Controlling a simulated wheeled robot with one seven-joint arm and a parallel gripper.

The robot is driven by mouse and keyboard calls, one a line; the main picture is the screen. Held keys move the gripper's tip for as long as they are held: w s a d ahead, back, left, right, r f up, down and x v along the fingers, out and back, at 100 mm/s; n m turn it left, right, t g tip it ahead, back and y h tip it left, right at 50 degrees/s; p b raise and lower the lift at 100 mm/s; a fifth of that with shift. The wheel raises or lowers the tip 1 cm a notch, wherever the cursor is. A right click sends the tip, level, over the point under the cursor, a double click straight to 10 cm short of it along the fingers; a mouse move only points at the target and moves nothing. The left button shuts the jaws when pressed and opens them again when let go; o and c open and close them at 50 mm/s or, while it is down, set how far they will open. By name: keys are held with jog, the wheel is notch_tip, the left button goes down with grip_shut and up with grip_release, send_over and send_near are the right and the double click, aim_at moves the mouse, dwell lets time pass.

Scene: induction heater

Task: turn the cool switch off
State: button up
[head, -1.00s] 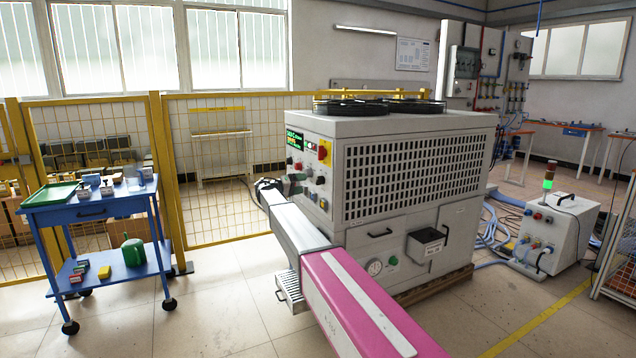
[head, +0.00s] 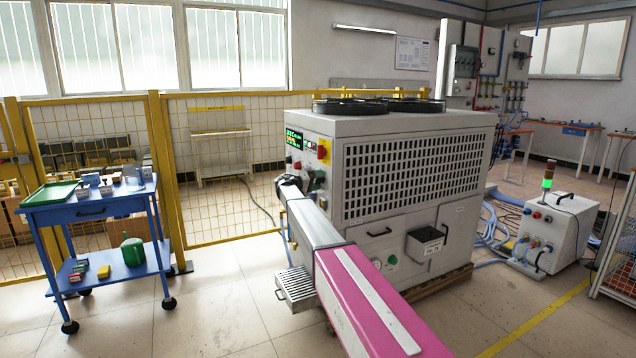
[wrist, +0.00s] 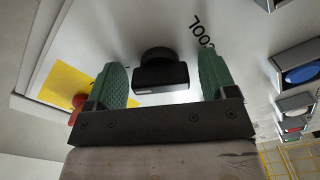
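The cool switch (wrist: 160,72) is a black rotary knob on the light panel in the wrist view, beside the printed word COOL. My gripper (wrist: 162,84) has two green ribbed fingers, spread apart on either side of the knob. Gaps show between the knob and both fingers, so the gripper is open. In the head view my gripper (head: 316,181) is at the front panel of the grey machine (head: 380,215). My arm hides part of that panel there, and I cannot make out the cool switch.
A red knob on a yellow plate (wrist: 68,86) lies close to the left finger. A blue button (wrist: 301,75) and several others line the right side. A blue cart (head: 100,205) stands at the left.

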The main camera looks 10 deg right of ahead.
jog(key=c, duration=0.8)
jog(key=shift+o, duration=0.3)
jog(key=shift+n, duration=0.3)
jog(key=n, duration=0.3)
jog(key=shift+n, duration=2)
